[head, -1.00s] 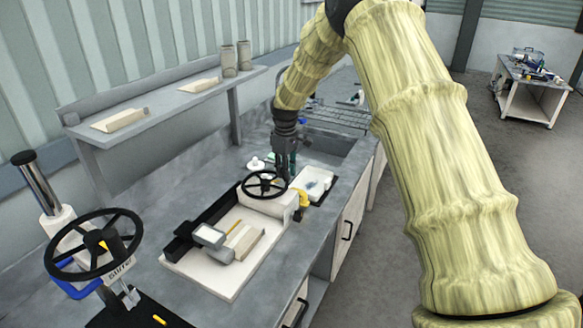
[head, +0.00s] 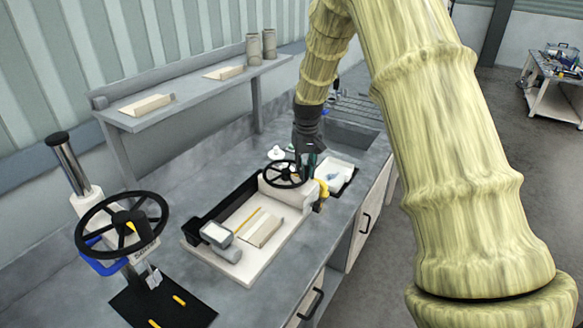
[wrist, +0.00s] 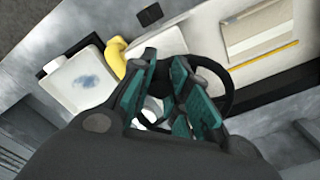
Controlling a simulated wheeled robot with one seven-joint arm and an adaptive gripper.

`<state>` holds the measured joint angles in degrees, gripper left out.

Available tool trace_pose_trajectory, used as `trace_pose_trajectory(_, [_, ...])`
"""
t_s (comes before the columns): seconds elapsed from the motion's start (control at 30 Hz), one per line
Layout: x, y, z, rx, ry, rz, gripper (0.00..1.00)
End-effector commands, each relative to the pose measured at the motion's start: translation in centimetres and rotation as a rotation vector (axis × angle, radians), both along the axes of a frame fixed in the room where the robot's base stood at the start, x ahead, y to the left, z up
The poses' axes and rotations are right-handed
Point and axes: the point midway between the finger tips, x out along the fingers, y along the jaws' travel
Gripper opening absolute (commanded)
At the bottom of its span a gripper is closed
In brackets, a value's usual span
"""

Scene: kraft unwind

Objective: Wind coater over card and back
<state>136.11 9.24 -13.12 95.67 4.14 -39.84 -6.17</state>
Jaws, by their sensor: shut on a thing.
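The coater is a pale flat bed (head: 232,268) on the bench, with a black rail along its back side. A white block (head: 283,197) crosses its far right end, with a black spoked handwheel (head: 285,174) at its back. A beige card-like piece (head: 265,231) lies on the bed; it also shows in the wrist view (wrist: 255,28). My gripper (head: 305,168) is at the handwheel. Its teal fingers (wrist: 165,88) are shut by the wheel's rim in the wrist view, apparently on the wheel; the exact contact is hidden.
A second black handwheel (head: 121,228) on a stand is at left. A grey gauge-like device (head: 217,235) and yellow strip (head: 247,222) lie on the bed. A white tray (head: 336,172) and yellow hooked part (head: 322,188) are beside the block. A wall shelf (head: 190,92) is behind.

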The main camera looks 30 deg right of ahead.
Motion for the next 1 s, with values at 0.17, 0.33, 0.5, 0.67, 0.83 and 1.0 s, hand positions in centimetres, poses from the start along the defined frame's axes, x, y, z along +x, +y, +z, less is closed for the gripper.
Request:
trace_pose_trajectory(0.17, [-0.86,-0.9,-0.25,0.001,0.004,-0.042,0.0])
trace_pose_trajectory(0.33, [-0.97,-1.02,-0.26,0.001,0.004,-0.049,0.0])
trace_pose_trajectory(0.5, [-0.96,-0.99,-0.26,0.002,0.004,-0.047,0.0])
trace_pose_trajectory(0.67, [-0.95,-0.97,-0.25,0.001,0.004,-0.047,0.34])
trace_pose_trajectory(0.83, [-0.86,-0.99,-0.12,0.0,0.002,-0.046,0.41])
trace_pose_trajectory(1.0, [-0.81,-0.99,0.0,0.0,0.0,-0.046,0.41])
